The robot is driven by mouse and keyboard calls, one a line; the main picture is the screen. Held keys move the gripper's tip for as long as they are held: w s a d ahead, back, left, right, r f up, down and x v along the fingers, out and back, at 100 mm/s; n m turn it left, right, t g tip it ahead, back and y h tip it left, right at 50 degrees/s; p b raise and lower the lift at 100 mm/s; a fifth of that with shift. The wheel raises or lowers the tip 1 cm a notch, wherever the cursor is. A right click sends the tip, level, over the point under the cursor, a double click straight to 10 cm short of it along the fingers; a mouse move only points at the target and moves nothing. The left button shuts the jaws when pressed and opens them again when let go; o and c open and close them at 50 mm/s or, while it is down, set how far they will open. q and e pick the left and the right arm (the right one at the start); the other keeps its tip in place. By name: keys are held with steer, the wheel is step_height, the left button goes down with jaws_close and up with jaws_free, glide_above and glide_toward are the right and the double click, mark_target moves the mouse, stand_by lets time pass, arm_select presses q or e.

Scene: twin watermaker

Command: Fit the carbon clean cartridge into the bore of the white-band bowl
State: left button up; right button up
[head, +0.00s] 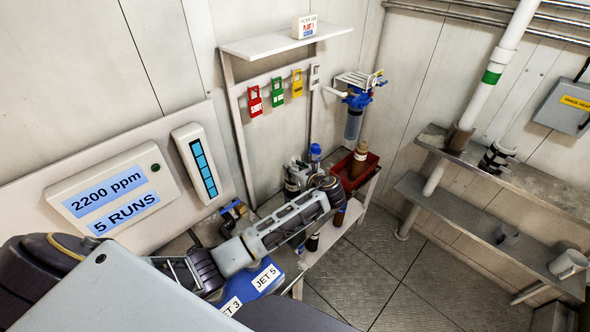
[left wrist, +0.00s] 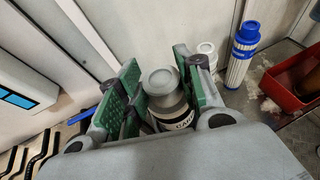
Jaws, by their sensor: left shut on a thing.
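My left gripper (head: 299,174) reaches over the low bench beside the wall; it also shows in the left wrist view (left wrist: 160,95). Its green-padded fingers are shut on the carbon clean cartridge (left wrist: 164,98), a grey-capped dark cylinder with a white label partly reading "CA". The cartridge's lower part is hidden by the gripper body. In the head view it is small and partly hidden by my arm. I cannot make out the white-band bowl for certain. My right gripper is not in view.
A blue-topped pleated cartridge (left wrist: 239,60) and a small white-topped item (left wrist: 207,52) stand beyond the gripper. A red bin (head: 371,169) holding a brown item stands to the right. A blue filter housing (head: 358,98) hangs on the wall. The floor at right is clear.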

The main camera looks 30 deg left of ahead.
mark_target(295, 187)
arm_select(q)
steer(key=shift+f+b, duration=0.55)
steer(key=shift+f, duration=1.35)
stand_by(0.7)
steer(key=shift+f+b, duration=1.05)
steer(key=shift+f, duration=1.85)
stand_by(1.0)
steer(key=o, duration=0.9)
steer(key=shift+o, duration=0.2)
step_height(295, 187, up, 10)
steer(key=p, duration=0.3)
steer(key=shift+r+p, duration=0.35)
steer(key=shift+r, duration=0.55)
